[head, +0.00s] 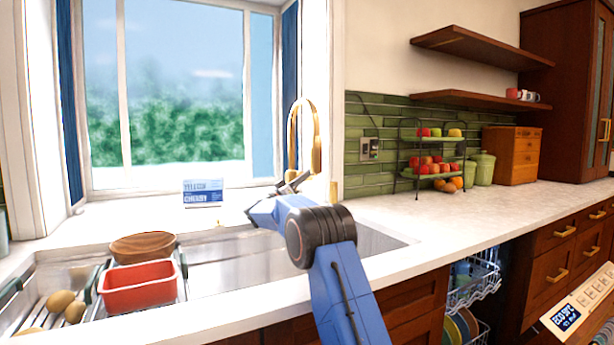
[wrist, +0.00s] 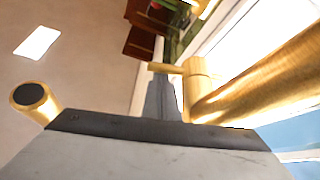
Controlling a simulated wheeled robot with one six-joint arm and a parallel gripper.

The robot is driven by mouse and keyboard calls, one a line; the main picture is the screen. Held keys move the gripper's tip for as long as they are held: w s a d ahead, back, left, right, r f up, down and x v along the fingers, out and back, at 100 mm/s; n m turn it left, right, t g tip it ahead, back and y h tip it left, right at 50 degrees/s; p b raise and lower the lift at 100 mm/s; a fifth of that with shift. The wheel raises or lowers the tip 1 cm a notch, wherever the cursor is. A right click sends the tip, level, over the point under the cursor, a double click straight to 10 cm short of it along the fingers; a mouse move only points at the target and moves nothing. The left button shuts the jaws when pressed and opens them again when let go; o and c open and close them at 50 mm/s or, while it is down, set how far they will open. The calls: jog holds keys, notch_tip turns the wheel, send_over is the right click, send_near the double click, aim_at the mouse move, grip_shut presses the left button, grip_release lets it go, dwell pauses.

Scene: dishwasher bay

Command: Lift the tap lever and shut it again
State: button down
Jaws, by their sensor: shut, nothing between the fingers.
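The gold tap (head: 318,130) stands behind the sink, its tall arched neck in front of the wall beside the window. In the wrist view the thick gold tap body (wrist: 265,82) fills the right side. A thin gold lever (wrist: 158,67) sticks out leftward from its collar. My gripper (head: 292,184) is at the tap's lower part in the head view and hides some of it. In the wrist view my gripper (wrist: 162,84) is shut and empty, its tips right by the lever; I cannot tell whether they touch. The lever is not clear in the head view.
A red tub (head: 138,288), a brown bowl (head: 142,247) and potatoes (head: 60,301) are at the sink's left. A blue-and-white sign (head: 203,193) stands on the sill. A fruit stand (head: 430,160) is farther right. The dishwasher rack (head: 472,285) shows below the counter.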

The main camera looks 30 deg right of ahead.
jog(key=shift+f, duration=0.3)
jog(key=shift+s+f, duration=0.1)
jog(key=shift+f, duration=0.95)
